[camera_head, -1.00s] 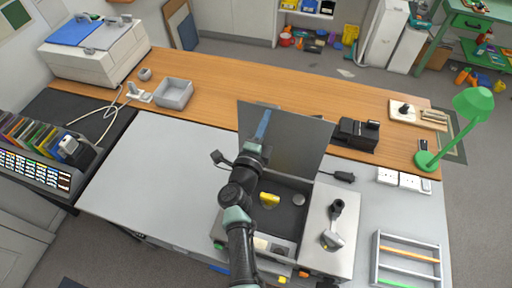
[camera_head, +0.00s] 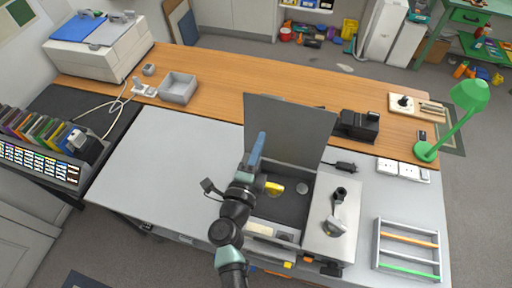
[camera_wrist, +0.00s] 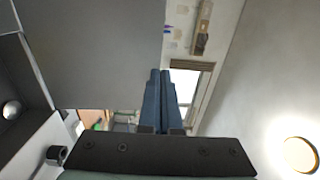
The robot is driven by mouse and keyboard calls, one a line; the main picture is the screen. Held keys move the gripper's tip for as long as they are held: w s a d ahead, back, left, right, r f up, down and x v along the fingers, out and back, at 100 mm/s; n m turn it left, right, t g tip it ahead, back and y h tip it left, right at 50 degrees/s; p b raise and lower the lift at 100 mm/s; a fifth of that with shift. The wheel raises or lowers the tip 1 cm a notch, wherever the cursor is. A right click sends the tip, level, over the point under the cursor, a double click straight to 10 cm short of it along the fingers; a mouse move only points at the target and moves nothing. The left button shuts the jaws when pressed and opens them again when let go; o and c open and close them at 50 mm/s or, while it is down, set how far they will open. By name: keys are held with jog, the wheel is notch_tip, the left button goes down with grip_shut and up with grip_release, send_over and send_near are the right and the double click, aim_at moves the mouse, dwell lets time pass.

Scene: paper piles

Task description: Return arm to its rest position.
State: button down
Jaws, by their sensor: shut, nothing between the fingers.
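My gripper (camera_head: 257,150) is in the middle of the head view, at the end of my dark arm. It is raised in front of the upright grey lid of an open case (camera_head: 285,128). In the wrist view its two blue fingers (camera_wrist: 160,100) are together with nothing between them. The fingers point up and away, with the grey lid (camera_wrist: 100,50) to their left. A yellow object (camera_head: 274,188) and a round silver piece (camera_head: 302,188) lie inside the case, and my arm hides part of its left side.
A green lamp (camera_head: 470,95) stands at the right and a slotted rack (camera_head: 408,228) at the front right. A grey tray (camera_head: 178,88) and a white machine (camera_head: 95,50) are at the back left. The left of the grey tabletop (camera_head: 160,165) is clear.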

jog(key=a+r+n+t+y+b, duration=0.1)
jog(key=a+r+n+t+y, duration=0.25)
jog(key=r, duration=0.75)
jog(key=a+r+n+t+y, duration=0.2)
jog(key=r+n, duration=0.3)
jog(key=r, duration=0.5)
jog(key=a+r+n+t+y+b, duration=0.1)
jog(key=a+r+n+t+y, duration=0.2)
jog(key=r, duration=0.8)
jog(key=s+d+r+n+t+h+b, duration=0.1)
jog(key=s+d+r+n, duration=0.2)
jog(key=r, duration=0.8)
jog(key=s+d+r+n+t+h+b, duration=0.1)
jog(key=s+d+r+n+h, duration=0.1)
jog(key=s+r+n, duration=0.5)
jog(key=s+d+r, duration=0.1)
jog(key=s+r, duration=0.3)
jog(key=shift+s, duration=0.2)
